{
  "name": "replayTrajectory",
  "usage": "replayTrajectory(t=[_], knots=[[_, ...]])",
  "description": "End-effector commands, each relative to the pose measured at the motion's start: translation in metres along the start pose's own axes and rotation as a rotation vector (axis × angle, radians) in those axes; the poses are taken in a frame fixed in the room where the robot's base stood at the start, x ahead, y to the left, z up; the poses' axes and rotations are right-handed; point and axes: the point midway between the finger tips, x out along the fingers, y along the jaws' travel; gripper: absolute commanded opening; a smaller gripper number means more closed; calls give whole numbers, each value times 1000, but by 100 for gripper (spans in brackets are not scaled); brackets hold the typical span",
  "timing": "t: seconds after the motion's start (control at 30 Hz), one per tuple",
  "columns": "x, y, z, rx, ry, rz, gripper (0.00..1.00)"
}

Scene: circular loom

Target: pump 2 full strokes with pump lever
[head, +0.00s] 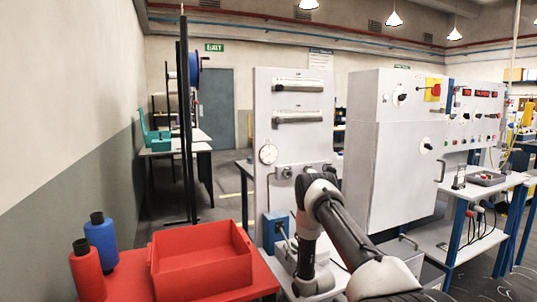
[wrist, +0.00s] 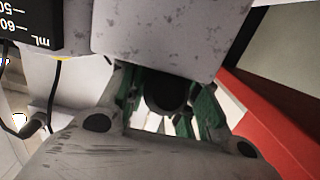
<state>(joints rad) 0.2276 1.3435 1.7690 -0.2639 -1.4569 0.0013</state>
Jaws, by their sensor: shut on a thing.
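The pump is a blue block (head: 275,230) at the foot of a pale upright panel in the head view. A thin grey rod, likely part of the pump lever, shows beside the block in front of my arm. In the wrist view, the green-padded fingers of my gripper (wrist: 168,97) are closed around a dark round grip (wrist: 166,88), which looks like the lever's end. In the head view my gripper sits low, just right of the blue block, and my wrist hides most of the lever and the grip. The lever's exact angle cannot be told.
The pale panel (head: 290,215) carries a round gauge (head: 268,153) and two horizontal tubes. A grey cabinet (head: 400,150) stands at the right. Free floor shows behind the bin.

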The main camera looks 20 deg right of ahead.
Motion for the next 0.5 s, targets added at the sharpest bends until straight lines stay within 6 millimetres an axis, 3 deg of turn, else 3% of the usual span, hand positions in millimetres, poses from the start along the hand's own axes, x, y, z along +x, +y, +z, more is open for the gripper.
replayTrajectory(t=[0.03, 0.17, 0.37, 0.5], knots=[[-15, -2, 62, 5, -206, 3, 0], [-19, -2, 53, 6, -208, 3, 0], [-32, 0, 18, 7, -210, 6, 0], [-36, 0, 11, 9, -213, 8, 0]])
